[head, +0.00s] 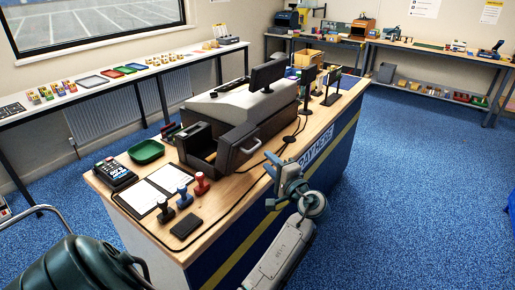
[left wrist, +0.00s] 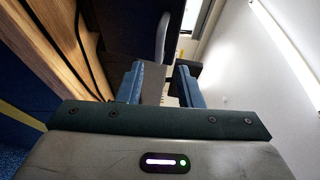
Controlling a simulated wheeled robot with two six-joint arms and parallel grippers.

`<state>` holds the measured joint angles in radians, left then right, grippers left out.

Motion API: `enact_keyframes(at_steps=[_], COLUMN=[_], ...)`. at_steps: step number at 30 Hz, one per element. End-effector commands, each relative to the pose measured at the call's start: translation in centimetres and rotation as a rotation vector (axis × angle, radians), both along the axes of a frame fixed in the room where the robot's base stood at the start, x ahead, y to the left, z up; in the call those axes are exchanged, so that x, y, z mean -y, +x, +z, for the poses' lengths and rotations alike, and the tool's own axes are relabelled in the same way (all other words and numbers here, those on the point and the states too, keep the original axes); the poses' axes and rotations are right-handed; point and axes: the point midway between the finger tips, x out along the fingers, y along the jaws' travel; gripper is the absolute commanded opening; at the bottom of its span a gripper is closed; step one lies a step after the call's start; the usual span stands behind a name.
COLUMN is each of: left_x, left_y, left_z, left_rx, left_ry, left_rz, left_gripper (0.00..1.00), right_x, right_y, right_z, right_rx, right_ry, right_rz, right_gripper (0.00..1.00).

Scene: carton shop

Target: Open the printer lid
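A large dark-and-grey machine (head: 232,108) stands on the wooden counter (head: 108,190); I take it to be the printer. Its front dark section has a silver handle (head: 251,146) facing the counter's right edge. The grey top looks down, but I cannot tell which part is the lid. My left gripper (head: 272,181) is off the counter's right side, apart from the handle. In the left wrist view its blue fingers (left wrist: 160,85) are spread with nothing between them. The dark machine (left wrist: 125,40) and silver handle (left wrist: 162,38) lie beyond them. My right gripper is out of view.
Screens (head: 268,74) stand farther back. The blue floor (head: 400,190) at right is clear.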

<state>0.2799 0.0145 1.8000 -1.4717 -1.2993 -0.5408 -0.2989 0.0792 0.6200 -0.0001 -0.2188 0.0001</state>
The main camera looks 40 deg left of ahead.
Motion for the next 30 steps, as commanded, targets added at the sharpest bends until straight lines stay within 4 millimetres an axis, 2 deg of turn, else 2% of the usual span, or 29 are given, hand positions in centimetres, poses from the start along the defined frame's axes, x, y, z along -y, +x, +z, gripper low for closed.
enact_keyframes(at_steps=[1,6,12,17,24,29,30], left_x=[-1.1,-4.0,-6.4,-7.1,-7.1,-7.1,-7.1], left_y=[0.3,1.2,1.9,2.1,2.1,2.1,2.1], left_z=[0.6,0.7,0.6,0.4,0.4,0.4,0.4], left_rx=[-0.002,-0.002,-0.002,0.000,0.000,-0.001,-0.001], left_ry=[0.005,0.004,0.001,-0.001,-0.001,-0.002,-0.002], left_rz=[0.001,0.000,-0.001,-0.001,-0.002,-0.002,-0.002], left_gripper=[0.33,0.33,0.33,0.33,0.33,0.03,0.00], right_x=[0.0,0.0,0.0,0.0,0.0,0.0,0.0], right_y=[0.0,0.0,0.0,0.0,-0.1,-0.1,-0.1], right_z=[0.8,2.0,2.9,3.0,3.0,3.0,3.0], right_rx=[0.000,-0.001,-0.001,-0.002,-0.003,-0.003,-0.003], right_ry=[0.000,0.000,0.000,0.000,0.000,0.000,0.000], right_rz=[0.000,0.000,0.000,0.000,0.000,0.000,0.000], right_gripper=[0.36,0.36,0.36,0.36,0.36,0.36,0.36])
